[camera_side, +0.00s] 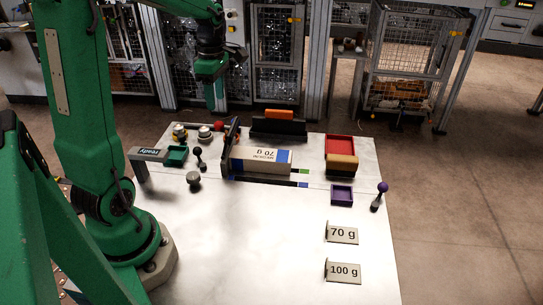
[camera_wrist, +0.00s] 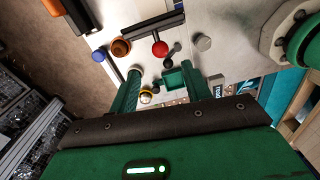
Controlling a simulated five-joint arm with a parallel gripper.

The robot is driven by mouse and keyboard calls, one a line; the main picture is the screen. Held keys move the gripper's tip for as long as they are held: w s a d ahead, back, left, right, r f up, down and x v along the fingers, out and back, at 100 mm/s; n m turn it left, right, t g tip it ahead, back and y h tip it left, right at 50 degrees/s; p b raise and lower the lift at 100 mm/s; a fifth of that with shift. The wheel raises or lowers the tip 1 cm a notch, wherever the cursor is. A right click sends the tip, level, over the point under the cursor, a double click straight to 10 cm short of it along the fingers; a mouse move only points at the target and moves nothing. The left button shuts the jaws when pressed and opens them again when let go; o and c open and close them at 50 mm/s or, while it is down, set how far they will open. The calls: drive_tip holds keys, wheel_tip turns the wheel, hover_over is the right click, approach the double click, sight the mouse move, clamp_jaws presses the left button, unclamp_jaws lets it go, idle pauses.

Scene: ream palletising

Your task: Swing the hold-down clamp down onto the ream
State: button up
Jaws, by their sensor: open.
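The ream (camera_side: 262,160), a white pack marked 70 g with a blue end, lies near the back middle of the table. What looks like the hold-down clamp (camera_side: 231,135), a dark bar, stands raised at the ream's left end, apart from its top. In the wrist view a dark bar (camera_wrist: 140,27) with a red ball knob (camera_wrist: 160,48) appears to be this clamp. My gripper (camera_side: 211,105) hangs above the table's back left, left of the clamp. In the wrist view its green fingers (camera_wrist: 174,76) are apart, with nothing held between them. I cannot make out the ream there.
A black block with an orange top (camera_side: 278,122) stands behind the ream. A red tray (camera_side: 340,144) and a purple tray (camera_side: 342,195) are at right. A green tray (camera_side: 177,156), knobs and a ready sign (camera_side: 150,154) are at left. The front table is mostly clear.

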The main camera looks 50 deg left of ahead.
drive_tip(key=n, duration=0.3)
drive_tip(key=shift+w+a+n+g, duration=0.2)
drive_tip(key=shift+a+n+g, duration=0.1)
drive_tip(key=shift+f, duration=0.15)
drive_tip(key=shift+s+d+f, duration=0.1)
drive_tip(key=shift+d+f, duration=0.05)
drive_tip(key=shift+f, duration=1.1)
drive_tip(key=shift+s+d+f, duration=0.1)
drive_tip(key=shift+d+f, duration=0.05)
drive_tip(key=shift+f, duration=1.1)
drive_tip(key=shift+s+d+f, duration=0.1)
drive_tip(key=shift+d+f, duration=0.05)
drive_tip(key=shift+f, duration=1.1)
